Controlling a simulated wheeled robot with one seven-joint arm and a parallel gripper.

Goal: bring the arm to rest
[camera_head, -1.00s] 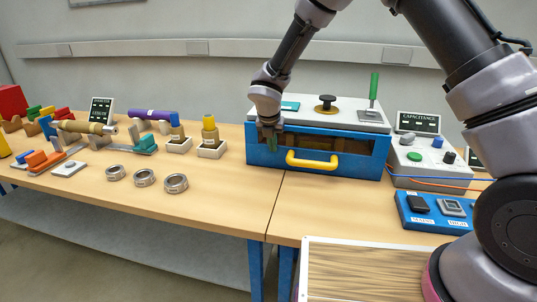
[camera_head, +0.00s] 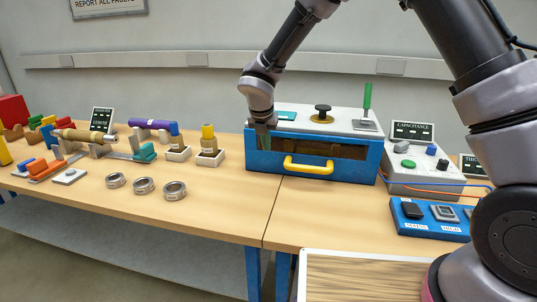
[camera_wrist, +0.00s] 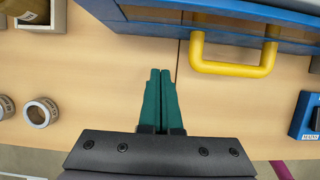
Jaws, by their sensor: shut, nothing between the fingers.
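My gripper (camera_wrist: 161,98) shows in the wrist view with its two green fingers together and nothing between them. In the head view my gripper (camera_head: 265,140) is in front of the left part of the blue box with the yellow handle (camera_head: 309,166). In the wrist view the fingers point toward the box, with the yellow handle (camera_wrist: 232,66) to their right. The fingers appear apart from the handle. My arm reaches in from the upper right of the head view.
Metal rings (camera_head: 144,186) lie on the table (camera_head: 225,208) at left. Yellow-topped parts (camera_head: 208,146) stand left of the box. The capacitance meter (camera_head: 412,160) and a blue tray (camera_head: 428,219) are at right. A wood-topped board (camera_head: 360,275) is in front. Table between rings and box is clear.

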